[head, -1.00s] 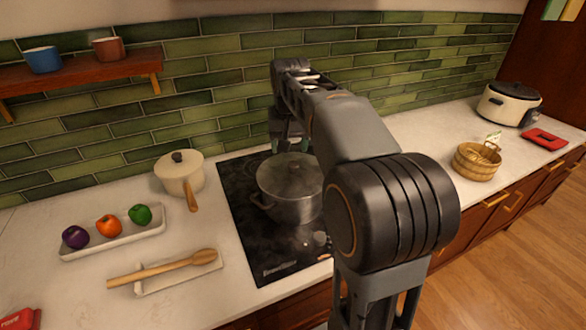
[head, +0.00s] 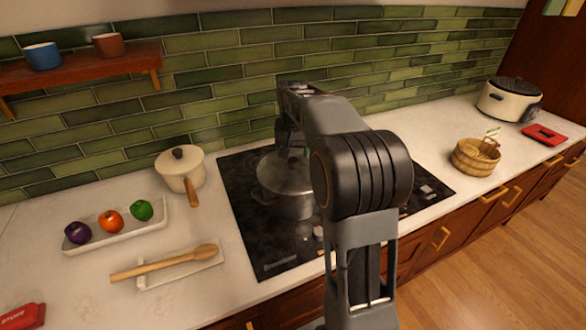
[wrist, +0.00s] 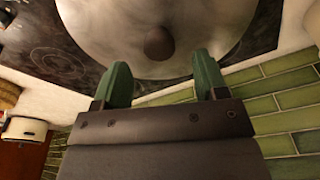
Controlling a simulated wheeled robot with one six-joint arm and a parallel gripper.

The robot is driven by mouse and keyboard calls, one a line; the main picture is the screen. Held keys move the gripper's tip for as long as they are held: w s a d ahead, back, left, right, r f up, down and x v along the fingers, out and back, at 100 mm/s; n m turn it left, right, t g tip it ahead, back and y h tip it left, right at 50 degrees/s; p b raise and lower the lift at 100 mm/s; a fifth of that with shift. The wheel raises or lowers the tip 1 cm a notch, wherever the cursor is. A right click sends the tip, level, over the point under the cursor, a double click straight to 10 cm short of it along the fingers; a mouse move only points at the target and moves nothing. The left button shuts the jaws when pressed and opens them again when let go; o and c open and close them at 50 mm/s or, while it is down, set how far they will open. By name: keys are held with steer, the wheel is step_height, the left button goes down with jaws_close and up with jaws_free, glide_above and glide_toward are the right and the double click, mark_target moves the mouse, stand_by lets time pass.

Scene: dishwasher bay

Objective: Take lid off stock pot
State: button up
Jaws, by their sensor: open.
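The steel stock pot (head: 289,202) stands on the black cooktop in the head view, partly hidden behind my arm. Its lid (head: 272,168) is on it. In the wrist view the lid (wrist: 110,35) fills the top, with a dark round knob (wrist: 159,43) near the middle. My gripper's two green fingers (wrist: 163,82) are open and empty. The knob lies just beyond the fingertips, lined up with the gap between them, with no visible contact. In the head view my gripper is mostly hidden by my arm, over the back of the pot.
A cream saucepan (head: 180,177) stands left of the cooktop (head: 240,220). A spoon rest with a wooden spoon (head: 165,263) and a vegetable tray (head: 150,225) lie farther left. A wooden basket (head: 476,157) and a cooker (head: 509,100) stand right. The tiled wall (head: 230,65) is close behind.

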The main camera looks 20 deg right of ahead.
mark_target(293, 159)
steer(key=shift+w+d+f+p, duration=0.1)
steer(key=shift+w+f+p, duration=0.1)
steer(key=shift+f, duration=1)
steer(key=shift+w+d+f+p, duration=0.1)
steer(key=shift+w+f+p, duration=0.1)
steer(key=shift+f, duration=0.95)
steer(key=shift+r, duration=0.1)
steer(key=c, duration=1.2)
steer(key=shift+o, duration=0.2)
